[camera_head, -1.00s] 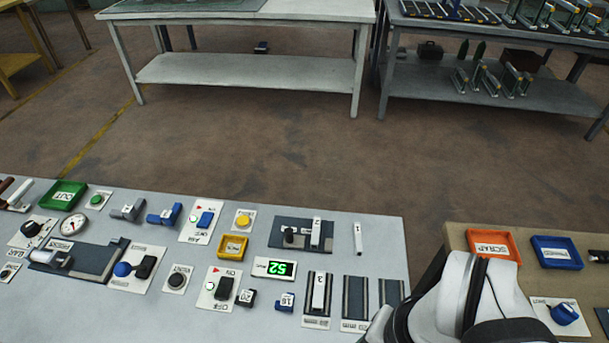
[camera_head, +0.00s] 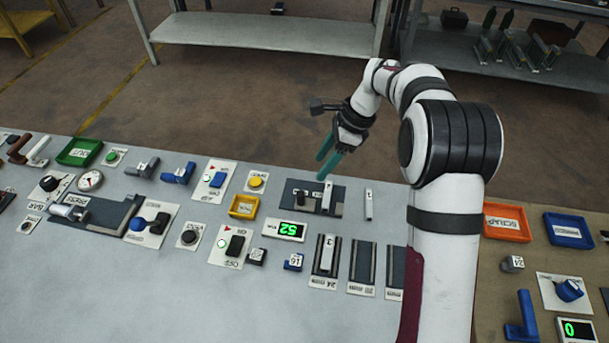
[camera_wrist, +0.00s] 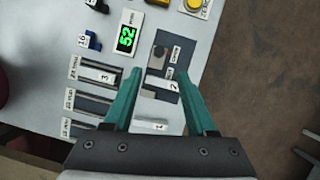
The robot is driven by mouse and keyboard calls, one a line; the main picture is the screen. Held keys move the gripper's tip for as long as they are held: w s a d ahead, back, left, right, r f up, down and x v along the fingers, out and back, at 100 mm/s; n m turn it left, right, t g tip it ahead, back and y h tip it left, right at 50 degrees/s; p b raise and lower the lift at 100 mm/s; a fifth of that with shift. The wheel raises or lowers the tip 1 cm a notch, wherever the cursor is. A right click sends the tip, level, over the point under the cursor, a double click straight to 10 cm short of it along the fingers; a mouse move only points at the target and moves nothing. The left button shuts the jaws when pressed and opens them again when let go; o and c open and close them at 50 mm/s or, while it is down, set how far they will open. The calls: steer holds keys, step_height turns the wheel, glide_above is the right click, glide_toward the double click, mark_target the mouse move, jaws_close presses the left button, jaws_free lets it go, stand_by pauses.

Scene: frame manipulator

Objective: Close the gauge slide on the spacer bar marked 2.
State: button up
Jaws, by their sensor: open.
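The gauge is a dark plate (camera_head: 338,206) at the back of the grey bench, with a dark slide knob (camera_head: 301,193) toward its left. The white spacer bar marked 2 (camera_head: 327,198) stands on the plate, right of the knob. In the wrist view the knob (camera_wrist: 160,52) and bar 2 (camera_wrist: 174,76) show ahead of and between my fingers. I cannot tell whether the slide touches the bar. My gripper (camera_head: 321,167) has green fingers, open and empty, above and just behind the gauge. It also shows in the wrist view (camera_wrist: 159,72).
White bar 1 (camera_head: 369,205) lies right of the gauge. Bar 3 (camera_head: 327,254) sits in a slot in front. A display reading 52 (camera_head: 290,229), a yellow tray (camera_head: 243,206) and a yellow button (camera_head: 257,181) are left of or near the gauge. Small blocks and switches crowd the bench.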

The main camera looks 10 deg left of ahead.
mark_target(303, 191)
steer(key=x, duration=1.3)
steer(key=shift+s+f, duration=0.1)
steer(key=shift+f, duration=0.25)
